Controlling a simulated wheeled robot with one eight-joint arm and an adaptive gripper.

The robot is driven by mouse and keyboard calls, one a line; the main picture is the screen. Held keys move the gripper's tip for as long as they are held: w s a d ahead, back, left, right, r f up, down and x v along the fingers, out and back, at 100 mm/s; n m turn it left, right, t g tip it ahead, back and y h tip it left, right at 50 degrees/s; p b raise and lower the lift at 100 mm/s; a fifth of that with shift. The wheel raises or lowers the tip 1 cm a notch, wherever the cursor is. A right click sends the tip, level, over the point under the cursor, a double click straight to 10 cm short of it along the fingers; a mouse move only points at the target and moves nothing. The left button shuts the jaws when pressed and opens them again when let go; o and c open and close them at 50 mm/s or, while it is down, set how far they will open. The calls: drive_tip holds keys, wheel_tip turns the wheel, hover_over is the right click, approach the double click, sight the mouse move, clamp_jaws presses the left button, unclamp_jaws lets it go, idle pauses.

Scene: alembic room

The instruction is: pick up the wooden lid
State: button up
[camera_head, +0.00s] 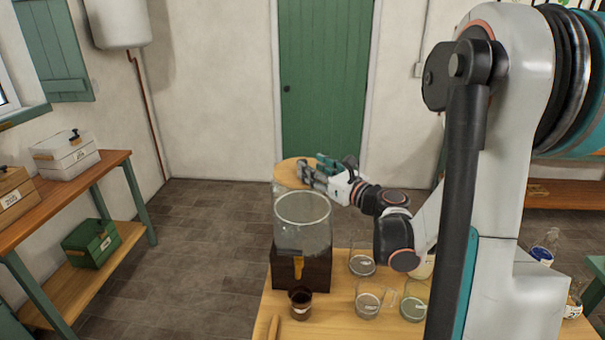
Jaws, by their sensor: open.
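The wooden lid (287,173) is a pale round disc. It shows just behind and above the rim of a large clear glass jar (302,236), which stands on a dark block (288,273) on the wooden table. My gripper (308,171) is open at the lid's right side, with its fingers overlapping the lid's right part in the picture. I cannot tell whether the fingers touch the lid or are around its edge. What bears the lid is mostly hidden behind the jar.
Several glass vessels, such as a beaker (367,301), stand right of the jar. A small dark cup (300,302) stands in front of it. A side table (95,178) with boxes is at the left. The floor (185,260) between is clear.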

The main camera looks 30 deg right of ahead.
sight(285, 173)
drive_tip(key=w, duration=0.2)
drive_tip(key=w+a, duration=0.1)
drive_tip(key=w, duration=0.2)
drive_tip(key=shift+w, duration=0.1)
clamp_jaws()
